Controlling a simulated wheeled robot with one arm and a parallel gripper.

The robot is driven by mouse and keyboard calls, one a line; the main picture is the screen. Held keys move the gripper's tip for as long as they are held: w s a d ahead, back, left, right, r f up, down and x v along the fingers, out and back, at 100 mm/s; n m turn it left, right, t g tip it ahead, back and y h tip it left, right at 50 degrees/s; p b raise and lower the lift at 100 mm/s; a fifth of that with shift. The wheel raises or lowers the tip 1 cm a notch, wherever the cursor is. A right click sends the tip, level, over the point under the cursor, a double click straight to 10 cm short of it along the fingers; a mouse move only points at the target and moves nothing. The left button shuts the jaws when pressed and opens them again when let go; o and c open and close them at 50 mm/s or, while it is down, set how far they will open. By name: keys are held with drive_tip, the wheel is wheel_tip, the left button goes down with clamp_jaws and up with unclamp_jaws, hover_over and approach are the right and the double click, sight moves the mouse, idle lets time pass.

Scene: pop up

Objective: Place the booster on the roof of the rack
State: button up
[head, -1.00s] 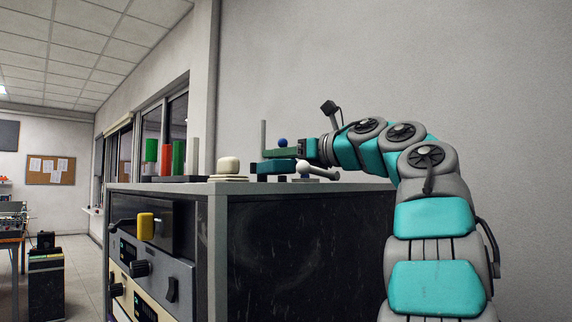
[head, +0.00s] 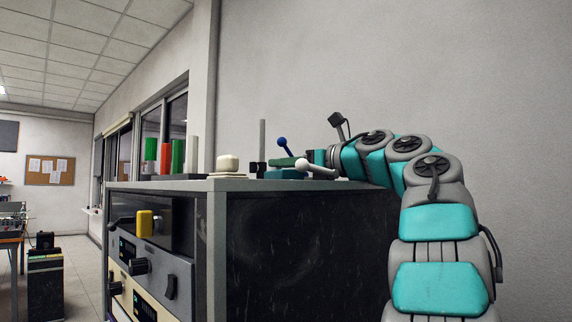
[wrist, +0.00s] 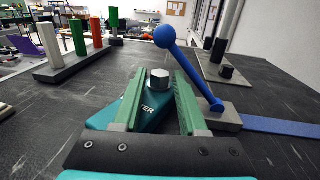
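The booster (wrist: 152,117) is a teal block with partly visible lettering and a metal knob on top. My gripper (wrist: 160,78) has its two green fingers on either side of the knob, close against it, so it appears shut on the booster. The fingers hide part of the block. In the head view my gripper (head: 272,162) is low over the roof of the rack (head: 330,185), with the teal booster (head: 285,174) just under it. The booster is at the roof surface or very near it; I cannot tell whether it touches.
A blue ball-ended lever (wrist: 190,70) stands close to the right finger. A white-ended lever (head: 318,170) is near the gripper. A post on a plate (wrist: 228,35), a strip of coloured cylinders (wrist: 75,62) and a white stepped knob (head: 228,165) also stand on the roof. Bare roof lies between them.

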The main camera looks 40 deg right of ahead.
drive_tip(key=shift+w+f, duration=0.15)
drive_tip(key=shift+f, duration=0.1)
drive_tip(key=shift+r+p, duration=0.35)
drive_tip(key=shift+p, duration=0.05)
drive_tip(key=shift+s+d+f, duration=0.15)
drive_tip(key=shift+s, duration=0.1)
drive_tip(key=b+v, duration=0.1)
drive_tip(key=v, duration=0.5)
drive_tip(key=shift+s+b, duration=0.3)
drive_tip(key=shift+b, duration=0.05)
drive_tip(key=shift+s+r, duration=0.2)
drive_tip(key=shift+r, duration=0.05)
